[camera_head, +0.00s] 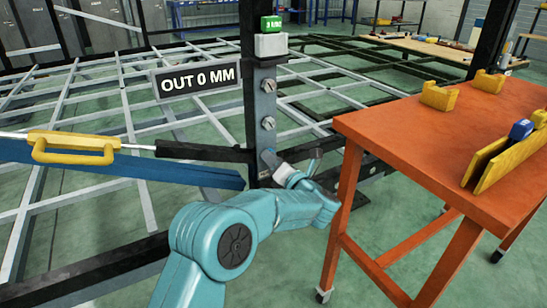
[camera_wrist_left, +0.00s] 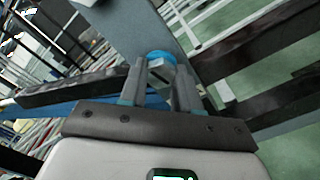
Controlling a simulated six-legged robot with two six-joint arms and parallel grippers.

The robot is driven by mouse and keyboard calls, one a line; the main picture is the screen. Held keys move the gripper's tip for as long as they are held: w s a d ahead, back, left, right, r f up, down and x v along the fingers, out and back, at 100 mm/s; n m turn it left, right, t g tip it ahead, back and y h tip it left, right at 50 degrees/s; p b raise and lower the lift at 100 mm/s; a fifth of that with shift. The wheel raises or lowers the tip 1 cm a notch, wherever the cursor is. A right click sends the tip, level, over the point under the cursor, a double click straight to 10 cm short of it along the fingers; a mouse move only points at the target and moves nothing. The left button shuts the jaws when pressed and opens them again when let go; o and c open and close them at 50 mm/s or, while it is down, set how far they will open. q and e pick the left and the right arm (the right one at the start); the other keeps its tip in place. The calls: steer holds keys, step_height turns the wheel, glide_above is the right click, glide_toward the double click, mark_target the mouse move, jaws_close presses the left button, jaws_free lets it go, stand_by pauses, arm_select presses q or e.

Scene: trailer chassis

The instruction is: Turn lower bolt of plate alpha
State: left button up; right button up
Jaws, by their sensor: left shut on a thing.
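Plate alpha (camera_head: 259,108) looks like the upright grey plate on the dark post. Two silver bolts, an upper one (camera_head: 268,85) and one below it (camera_head: 268,123), show on its face. My left gripper (camera_head: 272,160) reaches the plate below these bolts. In the left wrist view my left gripper (camera_wrist_left: 159,78) has its two grey fingers on either side of a round blue piece (camera_wrist_left: 159,58), taken as the lower bolt, and is shut on it. In the head view the fingers mostly hide this bolt. My right gripper is not in view.
A sign (camera_head: 197,82) on the post reads "OUT 0 MM". A white box with a green display (camera_head: 271,24) sits above the plate. An orange table (camera_head: 430,125) with yellow blocks stands close on the right. A bar with a yellow handle (camera_head: 75,146) runs in from the left.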

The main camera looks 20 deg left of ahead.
arm_select(q)
steer(key=shift+d+f+m+p, duration=0.1)
steer(key=shift+m+p, duration=4.5)
steer(key=shift+m, duration=3.5)
steer(key=shift+d+f+m+p, duration=0.1)
steer(key=shift+m+p, duration=4.5)
steer(key=shift+m, duration=3.5)
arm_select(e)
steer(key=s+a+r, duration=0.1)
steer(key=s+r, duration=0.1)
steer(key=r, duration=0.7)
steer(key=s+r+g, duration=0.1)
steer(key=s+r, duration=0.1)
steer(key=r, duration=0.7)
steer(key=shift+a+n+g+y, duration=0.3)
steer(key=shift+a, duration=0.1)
arm_select(q)
steer(key=shift+m, duration=0.3)
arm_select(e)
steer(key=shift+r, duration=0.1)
arm_select(q)
steer(key=o, duration=1.1)
steer(key=shift+c, duration=0.2)
steer(key=shift+a+r, duration=0.1)
